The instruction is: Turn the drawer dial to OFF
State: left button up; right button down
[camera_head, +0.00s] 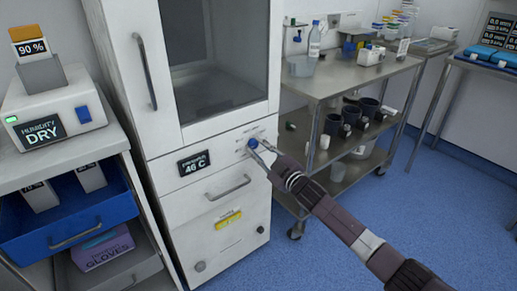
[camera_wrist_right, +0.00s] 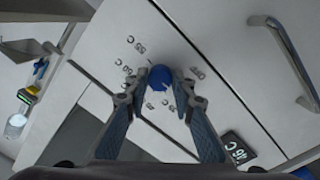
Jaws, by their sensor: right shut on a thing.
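The blue drawer dial (camera_head: 253,143) sits on the white cabinet's (camera_head: 222,188) front panel, right of a black display (camera_head: 194,164) reading 46 C. My right gripper (camera_head: 259,150) is at the dial, with its fingers on either side of it. In the right wrist view the round blue dial (camera_wrist_right: 159,76) lies between the fingertips of my right gripper (camera_wrist_right: 158,92), which is shut on it. Temperature labels ring the dial; some are partly hidden by the fingers. I cannot tell which mark the dial points to. My left gripper is not in view.
A drawer handle (camera_head: 228,187) is just below the dial, and a glass door with a tall handle (camera_head: 145,71) is above. A humidity unit (camera_head: 52,117) stands left. A steel trolley (camera_head: 337,82) with bottles and cups stands right. Blue floor is clear at front right.

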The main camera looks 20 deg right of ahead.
jog(key=n, duration=0.3)
jog(key=shift+f, duration=0.2)
jog(key=shift+n+b, duration=0.3)
jog(key=shift+n, duration=1)
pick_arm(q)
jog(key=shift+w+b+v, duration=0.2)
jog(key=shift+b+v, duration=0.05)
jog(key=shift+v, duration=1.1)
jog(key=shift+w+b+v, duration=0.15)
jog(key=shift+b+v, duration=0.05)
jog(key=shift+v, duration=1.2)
pick_arm(e)
jog(key=shift+r+n, duration=0.1)
jog(key=shift+n, duration=1.7)
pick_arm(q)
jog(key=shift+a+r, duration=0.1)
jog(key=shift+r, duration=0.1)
pick_arm(e)
jog(key=shift+d, duration=0.1)
jog(key=c, duration=1.6)
grip_release()
jog(key=shift+r, duration=0.1)
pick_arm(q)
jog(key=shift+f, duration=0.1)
pick_arm(e)
jog(key=v, duration=1.2)
jog(key=shift+d, duration=0.1)
